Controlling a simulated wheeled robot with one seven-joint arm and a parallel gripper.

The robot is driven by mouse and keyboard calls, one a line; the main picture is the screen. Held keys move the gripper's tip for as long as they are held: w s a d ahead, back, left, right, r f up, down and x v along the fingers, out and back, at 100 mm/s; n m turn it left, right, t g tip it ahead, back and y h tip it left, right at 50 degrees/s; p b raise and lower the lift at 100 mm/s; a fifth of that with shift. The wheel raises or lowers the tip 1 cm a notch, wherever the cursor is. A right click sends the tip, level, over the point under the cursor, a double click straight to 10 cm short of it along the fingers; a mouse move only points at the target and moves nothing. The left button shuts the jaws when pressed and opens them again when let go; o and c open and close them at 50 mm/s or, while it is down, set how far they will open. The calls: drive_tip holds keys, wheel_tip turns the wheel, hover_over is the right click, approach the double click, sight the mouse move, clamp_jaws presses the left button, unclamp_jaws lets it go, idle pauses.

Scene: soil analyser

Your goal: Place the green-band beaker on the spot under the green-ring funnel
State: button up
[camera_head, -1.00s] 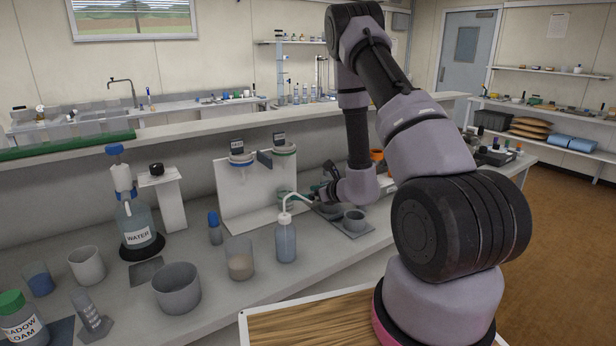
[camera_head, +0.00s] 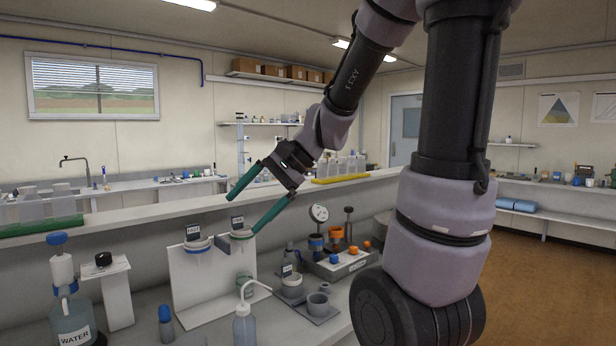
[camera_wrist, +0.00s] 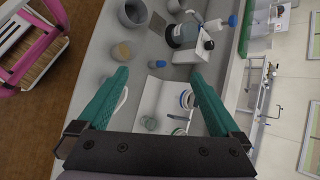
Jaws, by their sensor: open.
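The green-ring funnel (camera_head: 243,234) is on the right of the white stand panel (camera_head: 189,283), beside the blue-ring funnel (camera_head: 198,245). A small clear beaker (camera_head: 243,278), greenish in look, stands below the green-ring funnel, partly hidden by the wash bottle's spout.
A wash bottle (camera_head: 245,327) stands in front of the panel. A blue-capped bottle (camera_head: 166,324) is left of it, and the water bottle (camera_head: 71,322) further left. Grey cups (camera_head: 318,304) and a device with orange knobs (camera_head: 337,262) stand right. The raised ledge (camera_head: 130,217) runs behind.

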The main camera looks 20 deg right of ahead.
drive_tip(key=s+d+r+n+t+h, duration=0.4)
drive_tip(key=s+d+r+n+h, duration=0.1)
drive_tip(key=d, duration=0.4)
drive_tip(key=shift+s+d+r+t+h, duration=0.35)
drive_tip(key=shift+s+r+h, duration=0.45)
drive_tip(key=shift+s, duration=0.45)
